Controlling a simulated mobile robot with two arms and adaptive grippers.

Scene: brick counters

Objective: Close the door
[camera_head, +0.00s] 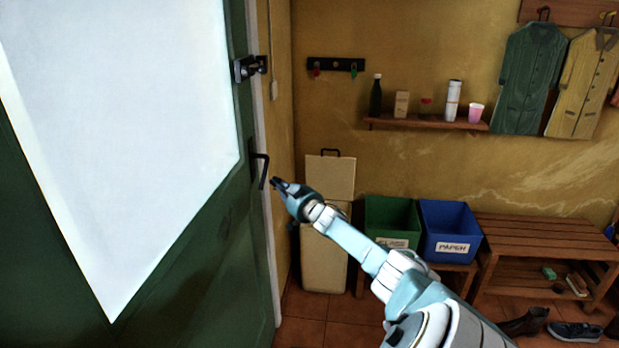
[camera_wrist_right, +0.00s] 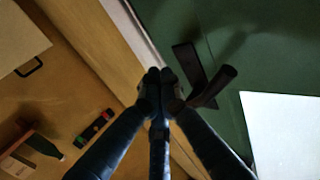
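The green door (camera_head: 215,270) with a large white panel (camera_head: 120,110) fills the left of the head view. Its free edge is close to the pale door frame (camera_head: 266,225); I cannot tell how wide any gap is. A dark lever handle (camera_head: 262,170) is on the door near that edge, and it also shows in the right wrist view (camera_wrist_right: 212,85). My right gripper (camera_head: 276,183) is just right of the handle. In the wrist view its fingertips (camera_wrist_right: 160,75) are together with nothing visible between them; contact with the handle is unclear. My left gripper is out of view.
A dark latch (camera_head: 250,67) sits higher on the door. A cream bin (camera_head: 325,245), a green bin (camera_head: 390,215) and a blue bin (camera_head: 450,225) stand behind my right arm. A slatted bench (camera_head: 545,232) and shoes are at the right.

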